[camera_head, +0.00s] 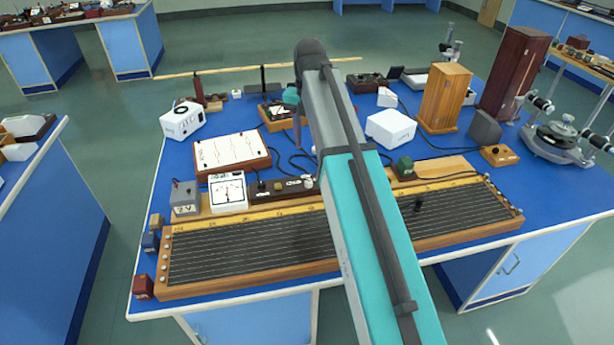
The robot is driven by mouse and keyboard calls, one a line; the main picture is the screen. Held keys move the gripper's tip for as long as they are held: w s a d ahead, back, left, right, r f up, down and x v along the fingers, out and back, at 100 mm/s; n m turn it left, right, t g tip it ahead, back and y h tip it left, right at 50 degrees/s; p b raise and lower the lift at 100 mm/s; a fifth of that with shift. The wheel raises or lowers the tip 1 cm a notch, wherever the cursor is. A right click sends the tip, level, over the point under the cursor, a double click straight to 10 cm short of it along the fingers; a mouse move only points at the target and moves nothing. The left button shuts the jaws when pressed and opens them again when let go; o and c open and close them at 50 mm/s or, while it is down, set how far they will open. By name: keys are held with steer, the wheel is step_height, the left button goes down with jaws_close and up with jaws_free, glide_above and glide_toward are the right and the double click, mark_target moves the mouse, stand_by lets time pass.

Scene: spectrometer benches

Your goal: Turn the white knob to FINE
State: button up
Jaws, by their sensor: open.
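A small pale, whitish knob (309,182) sits at the right end of a low dark brown box (285,189) on the blue bench, just left of my arm. It may be the white knob; its pointer and any FINE lettering are too small to read. My gripper (298,138) hangs beyond the box, left of my upper arm link, and is only partly seen. It is open and apart from the knob. My arm crosses the middle of the bench and hides part of what lies behind it.
A long wooden board with dark strips (250,249) lies along the bench front. A white meter (228,192) stands left of the brown box, with a white panel (232,152) behind it. A white box (390,129) and wooden cabinet (445,98) stand to the right. Dark cables lie nearby.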

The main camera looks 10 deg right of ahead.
mark_target(309, 181)
steer(key=shift+f+p, duration=1.4)
steer(key=shift+f, duration=5.45)
jaws_close()
